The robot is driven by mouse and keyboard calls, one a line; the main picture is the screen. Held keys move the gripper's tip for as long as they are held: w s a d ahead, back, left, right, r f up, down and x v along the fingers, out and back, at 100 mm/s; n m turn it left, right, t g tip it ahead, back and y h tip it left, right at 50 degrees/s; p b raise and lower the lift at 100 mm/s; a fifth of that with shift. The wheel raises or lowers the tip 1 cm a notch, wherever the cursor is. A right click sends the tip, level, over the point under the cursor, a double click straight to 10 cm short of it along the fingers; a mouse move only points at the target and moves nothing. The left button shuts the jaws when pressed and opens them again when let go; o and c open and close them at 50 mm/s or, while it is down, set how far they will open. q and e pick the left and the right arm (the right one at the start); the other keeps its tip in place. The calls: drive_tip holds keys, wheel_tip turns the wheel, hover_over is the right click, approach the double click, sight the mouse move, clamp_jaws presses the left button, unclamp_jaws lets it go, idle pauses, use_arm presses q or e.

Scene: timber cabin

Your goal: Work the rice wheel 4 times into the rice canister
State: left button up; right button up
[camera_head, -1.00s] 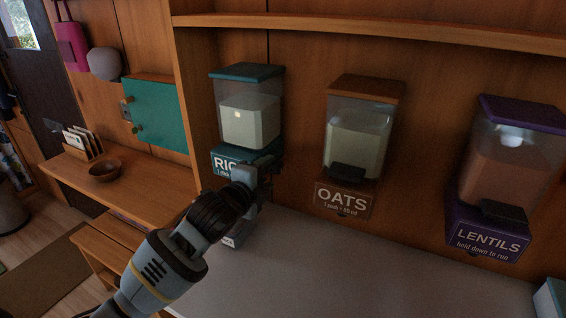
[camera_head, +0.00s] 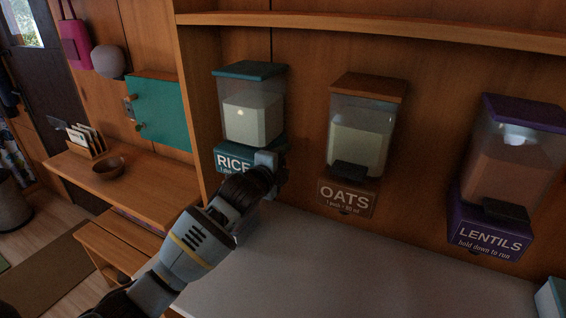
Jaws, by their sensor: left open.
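The rice dispenser (camera_head: 252,120) hangs on the timber wall, with a teal lid, a clear hopper of pale grain and a teal base labelled RICE (camera_head: 232,161). My left gripper (camera_head: 268,162) is at the right part of that base, in front of where a wheel would be. The wheel is hidden behind my gripper, and I cannot tell whether the fingers touch it. The gripper is open. The rice canister cannot be made out; my arm covers the counter under the dispenser. My right gripper is not in view.
The oats dispenser (camera_head: 360,135) and the lentils dispenser (camera_head: 505,170) hang to the right. A shelf (camera_head: 400,32) runs above. The grey counter (camera_head: 340,265) below is mostly clear, with a box (camera_head: 550,298) at its right edge.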

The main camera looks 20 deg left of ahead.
use_arm(q)
drive_tip(key=c, duration=1)
drive_tip(key=shift+f+t+b, duration=0.2)
drive_tip(key=shift+t+b, duration=0.1)
drive_tip(key=shift+t, duration=0.1)
drive_tip(key=t+h+b, duration=0.1)
drive_tip(key=t+b, duration=0.4)
drive_tip(key=b, duration=0.1)
drive_tip(key=shift+r, duration=0.15)
drive_tip(key=shift+r+t+b, duration=0.35)
drive_tip(key=shift+t+b, duration=0.15)
drive_tip(key=shift+b, duration=0.05)
drive_tip(key=shift+s+r, duration=0.1)
drive_tip(key=shift+r, duration=0.05)
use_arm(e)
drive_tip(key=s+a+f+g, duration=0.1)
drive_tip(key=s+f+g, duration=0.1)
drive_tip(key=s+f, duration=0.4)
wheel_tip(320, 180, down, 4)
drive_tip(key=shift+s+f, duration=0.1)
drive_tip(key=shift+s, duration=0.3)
use_arm(q)
drive_tip(key=o, duration=1)
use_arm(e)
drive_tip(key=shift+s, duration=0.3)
